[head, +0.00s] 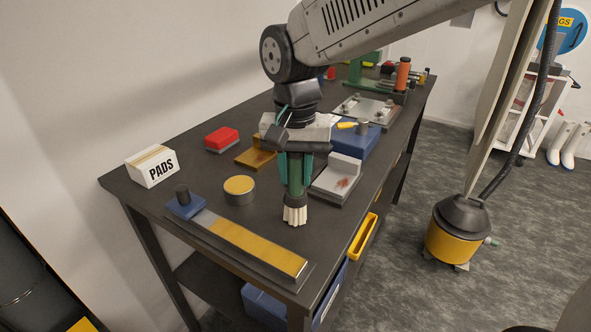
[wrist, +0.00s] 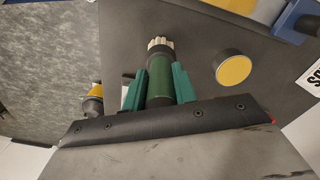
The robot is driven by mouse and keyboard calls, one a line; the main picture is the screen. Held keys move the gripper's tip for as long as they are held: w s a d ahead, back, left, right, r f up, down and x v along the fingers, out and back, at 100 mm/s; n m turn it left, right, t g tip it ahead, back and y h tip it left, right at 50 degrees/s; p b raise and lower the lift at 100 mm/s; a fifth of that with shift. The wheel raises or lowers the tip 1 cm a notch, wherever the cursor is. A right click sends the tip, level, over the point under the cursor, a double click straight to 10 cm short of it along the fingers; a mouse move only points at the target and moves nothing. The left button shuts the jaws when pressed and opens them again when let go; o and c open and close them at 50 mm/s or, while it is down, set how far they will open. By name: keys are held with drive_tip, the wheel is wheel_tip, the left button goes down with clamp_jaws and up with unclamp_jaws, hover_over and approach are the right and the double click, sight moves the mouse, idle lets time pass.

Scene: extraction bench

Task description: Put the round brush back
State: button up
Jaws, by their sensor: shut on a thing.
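The round brush has a green handle (head: 295,175) and pale bristles (head: 295,215) that point down. My gripper (head: 295,165) is shut on its handle and holds it upright over the bench's near part. I cannot tell whether the bristles touch the bench top. In the wrist view the brush (wrist: 159,75) lies between the two green fingers of my gripper (wrist: 160,88), bristles pointing away from the wrist. No holder for the brush is clearly identifiable.
Left of the brush are a round yellow-topped tin (head: 239,190), a long yellow-strip board (head: 245,245) and a PADS box (head: 152,166). A grey block with a red stain (head: 337,185) and a blue box (head: 355,142) stand to the right. A yellow tray (head: 362,237) hangs at the bench edge.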

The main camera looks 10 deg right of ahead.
drive_tip(key=shift+f, duration=0.1)
drive_tip(key=o, duration=1)
drive_tip(key=shift+c, duration=0.2)
wheel_tip(320, 180, up, 12)
drive_tip(key=shift+r, duration=0.15)
drive_tip(key=s+d+f+n, duration=0.1)
drive_tip(key=s+d+f, duration=0.4)
drive_tip(key=s+d, duration=0.4)
drive_tip(key=s+d+f+n+t, duration=0.1)
drive_tip(key=s+d+f, duration=0.4)
drive_tip(key=s+d, duration=0.5)
drive_tip(key=shift+d+f, duration=0.15)
drive_tip(key=shift+d, duration=0.8)
